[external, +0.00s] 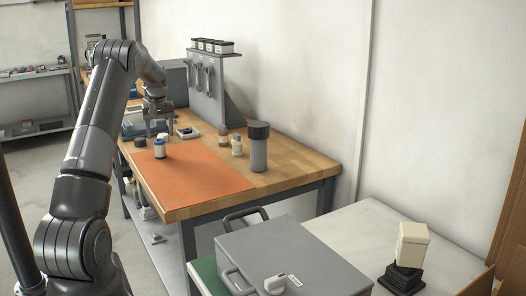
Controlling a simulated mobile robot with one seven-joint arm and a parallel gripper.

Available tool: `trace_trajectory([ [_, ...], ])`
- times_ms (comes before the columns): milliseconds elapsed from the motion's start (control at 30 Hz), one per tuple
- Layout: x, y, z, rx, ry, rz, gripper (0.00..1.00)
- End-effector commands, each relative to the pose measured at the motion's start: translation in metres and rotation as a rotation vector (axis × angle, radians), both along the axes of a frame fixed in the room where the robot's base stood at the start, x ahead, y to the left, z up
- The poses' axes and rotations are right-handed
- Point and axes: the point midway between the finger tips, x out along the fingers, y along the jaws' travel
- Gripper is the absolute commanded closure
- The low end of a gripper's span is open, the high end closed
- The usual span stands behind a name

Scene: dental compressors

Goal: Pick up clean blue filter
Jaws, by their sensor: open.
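My gripper (160,130) points down from the end of my arm over the back part of the workbench. It is open and appears empty. In the picture it is just above and behind the blue-and-white cylinder, apart from it as far as I can tell. The fingertips are small and partly lost against the items behind.
On the wooden bench (290,160), a tall grey cylinder with a dark lid (259,152) and small bottles (237,147) stand right of the mat. A grey tool panel (208,85) rises behind. A grey case (290,258) sits in front. The mat's front half is clear.

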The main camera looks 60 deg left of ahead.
Motion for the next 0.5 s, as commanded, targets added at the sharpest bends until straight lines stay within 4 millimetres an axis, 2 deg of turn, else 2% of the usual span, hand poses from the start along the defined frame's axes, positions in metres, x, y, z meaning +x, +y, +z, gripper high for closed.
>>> trace_trajectory([
  [100, 0.000, 0.002, -0.016, -0.001, 0.001, 0.000, 0.37],
  [267, -0.002, 0.005, -0.026, -0.001, 0.001, 0.001, 0.37],
  [500, -0.004, 0.011, -0.061, -0.002, 0.000, -0.001, 0.37],
])
